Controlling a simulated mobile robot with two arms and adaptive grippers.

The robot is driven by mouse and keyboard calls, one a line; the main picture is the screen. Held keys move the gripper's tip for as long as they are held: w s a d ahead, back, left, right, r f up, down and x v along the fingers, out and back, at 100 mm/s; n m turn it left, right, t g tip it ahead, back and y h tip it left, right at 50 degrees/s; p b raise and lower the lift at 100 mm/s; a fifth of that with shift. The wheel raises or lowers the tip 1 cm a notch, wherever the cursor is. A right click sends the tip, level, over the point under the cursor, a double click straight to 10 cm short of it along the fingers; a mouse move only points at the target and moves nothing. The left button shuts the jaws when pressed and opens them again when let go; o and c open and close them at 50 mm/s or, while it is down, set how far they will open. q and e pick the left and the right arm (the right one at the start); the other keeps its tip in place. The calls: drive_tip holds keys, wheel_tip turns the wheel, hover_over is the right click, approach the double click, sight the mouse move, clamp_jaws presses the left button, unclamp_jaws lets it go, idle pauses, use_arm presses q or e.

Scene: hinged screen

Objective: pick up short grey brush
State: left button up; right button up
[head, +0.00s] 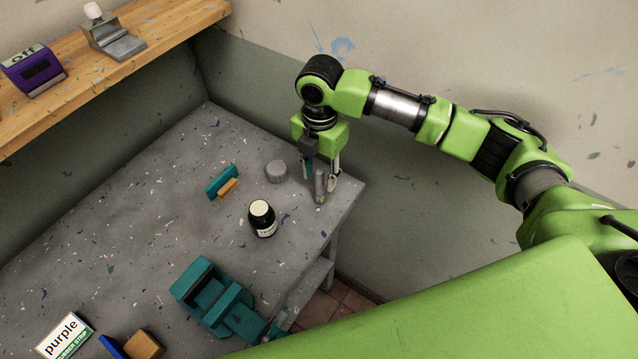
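A short grey brush (319,189) shows near the table's right corner, below my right gripper. My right gripper (321,180) points down over the grey table (170,215), with a finger on each side of the brush. The gripper hides the brush's upper part. I cannot tell whether the fingers touch the brush or whether it rests on the table. My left gripper is out of view.
A grey round lid-like piece (276,172), a teal-and-orange block (222,183) and a dark labelled jar (262,219) stand left of the gripper. A teal vise (215,295) sits at the front edge. A wooden shelf (165,40) runs along the upper left.

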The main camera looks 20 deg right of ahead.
sight(319, 187)
drive_tip(key=f+p, duration=0.1)
drive_tip(key=f, duration=0.2)
drive_tip(key=shift+s+a+f+p, duration=0.15)
drive_tip(key=shift+s+f+p, duration=0.05)
drive_tip(key=shift+s+p, duration=0.2)
drive_tip(key=shift+f, duration=0.35)
drive_tip(key=shift+w+f, duration=0.1)
drive_tip(key=shift+f, duration=0.1)
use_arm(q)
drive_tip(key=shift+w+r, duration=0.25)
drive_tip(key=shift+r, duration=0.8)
use_arm(e)
clamp_jaws()
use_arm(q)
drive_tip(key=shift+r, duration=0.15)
use_arm(e)
drive_tip(key=shift+r, duration=0.1)
